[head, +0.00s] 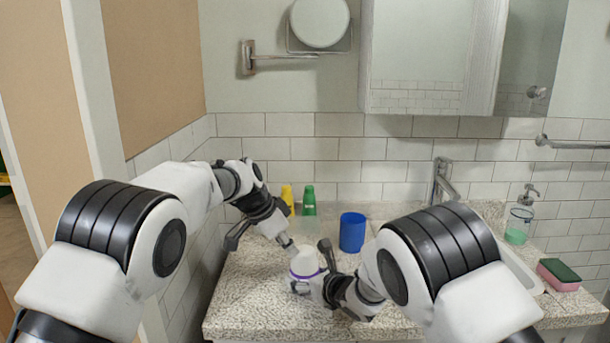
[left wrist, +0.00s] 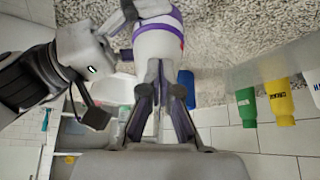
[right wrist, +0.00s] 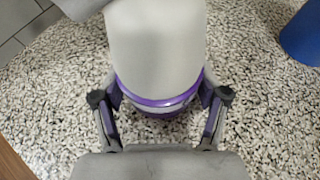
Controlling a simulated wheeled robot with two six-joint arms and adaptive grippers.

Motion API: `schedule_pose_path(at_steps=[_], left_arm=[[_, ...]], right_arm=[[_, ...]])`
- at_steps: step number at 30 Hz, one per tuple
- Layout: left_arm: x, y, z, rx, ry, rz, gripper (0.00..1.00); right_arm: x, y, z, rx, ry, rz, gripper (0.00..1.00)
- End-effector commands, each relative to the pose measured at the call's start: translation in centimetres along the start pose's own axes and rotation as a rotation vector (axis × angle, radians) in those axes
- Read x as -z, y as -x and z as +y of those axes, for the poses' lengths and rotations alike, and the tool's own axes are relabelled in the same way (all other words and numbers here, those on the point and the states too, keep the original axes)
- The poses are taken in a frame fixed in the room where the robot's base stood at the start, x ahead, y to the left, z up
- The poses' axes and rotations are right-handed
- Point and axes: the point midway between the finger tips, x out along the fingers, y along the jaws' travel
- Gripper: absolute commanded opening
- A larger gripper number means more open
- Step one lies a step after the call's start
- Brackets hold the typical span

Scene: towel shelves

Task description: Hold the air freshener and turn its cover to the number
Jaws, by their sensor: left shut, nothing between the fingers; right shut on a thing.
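The air freshener (head: 304,263) is a white rounded body with a purple ring, upright on the speckled counter. It also shows in the left wrist view (left wrist: 158,42) and the right wrist view (right wrist: 155,50). My right gripper (right wrist: 160,97) is shut on its lower part, one finger on each side near the purple ring. My left gripper (head: 288,245) is shut and empty, its tips at the top of the white cover; in the left wrist view the fingertips (left wrist: 164,88) overlap the cover's end. I cannot tell whether they touch it. No number on the cover is readable.
A blue cup (head: 352,232) stands right of the air freshener. A yellow bottle (head: 288,198) and a green bottle (head: 309,200) stand by the tiled wall. The faucet (head: 441,180), soap dispenser (head: 520,222) and sponge (head: 559,274) are farther right. The counter (head: 245,290) is clear at front left.

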Motion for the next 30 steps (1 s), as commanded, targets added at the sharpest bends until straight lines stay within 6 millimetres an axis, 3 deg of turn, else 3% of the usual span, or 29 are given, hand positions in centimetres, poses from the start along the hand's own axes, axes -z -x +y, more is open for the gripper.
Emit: schedule_pose_path(at_steps=[30], left_arm=[[-0.38,0.11,0.58,-0.002,0.001,-0.001,0.00]], right_arm=[[0.03,-0.01,0.04,-0.001,0.001,0.000,0.28]])
